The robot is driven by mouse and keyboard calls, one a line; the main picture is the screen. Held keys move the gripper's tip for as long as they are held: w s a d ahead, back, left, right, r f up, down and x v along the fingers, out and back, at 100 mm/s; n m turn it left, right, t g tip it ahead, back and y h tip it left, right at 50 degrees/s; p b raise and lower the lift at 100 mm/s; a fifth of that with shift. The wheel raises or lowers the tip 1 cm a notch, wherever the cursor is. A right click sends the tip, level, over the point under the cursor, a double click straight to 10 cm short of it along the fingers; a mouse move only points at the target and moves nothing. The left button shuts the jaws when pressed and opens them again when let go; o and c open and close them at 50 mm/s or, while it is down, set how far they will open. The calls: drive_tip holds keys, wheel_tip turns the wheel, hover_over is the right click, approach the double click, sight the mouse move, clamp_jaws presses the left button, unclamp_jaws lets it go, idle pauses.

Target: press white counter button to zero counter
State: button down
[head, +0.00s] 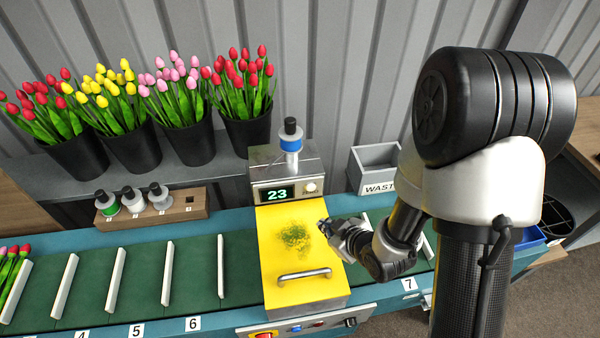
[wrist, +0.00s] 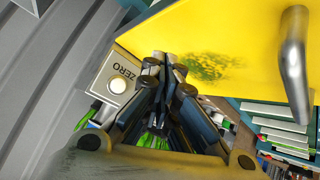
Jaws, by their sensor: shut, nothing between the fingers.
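The counter (head: 277,193) is on the front of a metal machine housing and reads 23 in green digits. The round white button (head: 311,187) sits just right of the display. In the wrist view the button (wrist: 117,86) is on a pale panel beside the word ZERO, left of my fingers. My gripper (head: 325,226) is shut and empty over the right edge of the yellow cover, nearer to the camera than the button and apart from it. My fingertips (wrist: 163,60) show together in the wrist view.
The yellow cover (head: 290,250) has a metal handle (head: 304,274) and a green smear. A blue-banded bottle (head: 291,140) stands on the housing. A grey WASTE bin (head: 374,165) is behind my arm. A divided green conveyor (head: 140,275) runs to the left. Tulip buckets (head: 190,140) stand behind.

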sight(311, 188)
drive_tip(key=shift+a+f, duration=0.2)
drive_tip(key=shift+a, duration=0.2)
drive_tip(key=shift+d, duration=0.15)
drive_tip(key=b, duration=0.1)
drive_tip(key=w+b, duration=0.1)
drive_tip(key=b, duration=0.1)
drive_tip(key=shift+w+a+f, duration=0.2)
drive_tip(key=shift+a+f, duration=0.05)
drive_tip(key=shift+a, duration=0.05)
drive_tip(key=b, duration=0.2)
drive_tip(key=w+b, duration=0.1)
drive_tip(key=b, duration=0.1)
drive_tip(key=shift+w+a, duration=0.2)
drive_tip(key=shift+w, duration=0.1)
drive_tip(key=w, duration=0.1)
drive_tip(key=w+p, duration=0.1)
drive_tip(key=w+a+p, duration=0.1)
drive_tip(key=w, duration=0.1)
drive_tip(key=shift+w+a+r, duration=0.1)
drive_tip(key=shift+r, duration=0.25)
drive_tip(key=shift+w+a, duration=0.15)
drive_tip(key=shift+w, duration=0.5)
drive_tip(key=shift+w, duration=0.1)
